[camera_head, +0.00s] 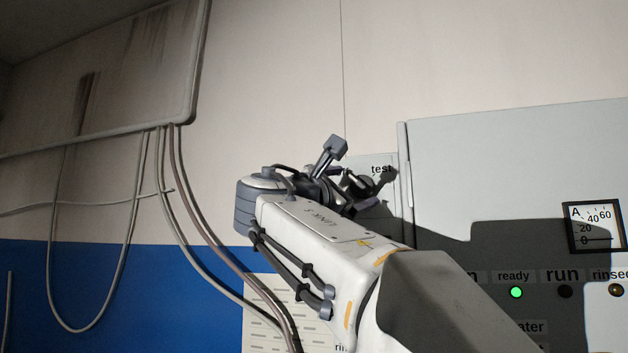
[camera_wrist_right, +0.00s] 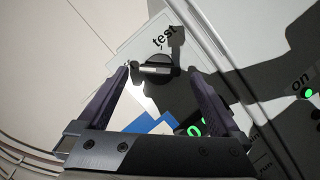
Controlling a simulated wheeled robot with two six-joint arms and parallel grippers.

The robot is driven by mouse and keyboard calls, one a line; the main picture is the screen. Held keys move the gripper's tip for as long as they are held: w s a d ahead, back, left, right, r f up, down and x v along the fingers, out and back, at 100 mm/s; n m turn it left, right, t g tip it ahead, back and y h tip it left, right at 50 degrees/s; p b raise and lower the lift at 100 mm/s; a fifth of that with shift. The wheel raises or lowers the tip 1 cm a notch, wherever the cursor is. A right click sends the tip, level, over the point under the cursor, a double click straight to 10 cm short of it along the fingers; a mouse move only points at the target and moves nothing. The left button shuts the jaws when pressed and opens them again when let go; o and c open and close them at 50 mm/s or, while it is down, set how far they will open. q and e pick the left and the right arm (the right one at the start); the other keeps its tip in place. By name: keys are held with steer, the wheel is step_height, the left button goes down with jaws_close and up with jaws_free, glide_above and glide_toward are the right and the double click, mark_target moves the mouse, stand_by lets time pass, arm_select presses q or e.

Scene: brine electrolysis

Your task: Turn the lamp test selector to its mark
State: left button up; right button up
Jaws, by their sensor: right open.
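The lamp test selector (camera_wrist_right: 158,69) is a dark round knob with a pale bar across it, on a light plate (camera_wrist_right: 125,47) marked "test". In the right wrist view the bar lies roughly level in the picture, and "test" stands above the knob. A second label left of the knob is too small to read. My right gripper (camera_wrist_right: 167,76) is open, with one finger on each side of the knob; I cannot tell whether they touch it. In the head view the gripper (camera_head: 362,194) is at the "test" plate (camera_head: 386,160), and hides most of it. My left gripper is not in view.
A grey cabinet (camera_head: 500,160) stands right of the plate, with a lit green "ready" lamp (camera_head: 516,292), a dark "run" lamp (camera_head: 565,291) and an ammeter (camera_head: 596,226). Cables (camera_head: 190,225) hang on the wall at left.

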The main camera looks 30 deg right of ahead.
mark_target(361, 186)
steer(key=shift+p+x, duration=0.35)
steer(key=shift+x, duration=0.9)
steer(key=c, duration=1.4)
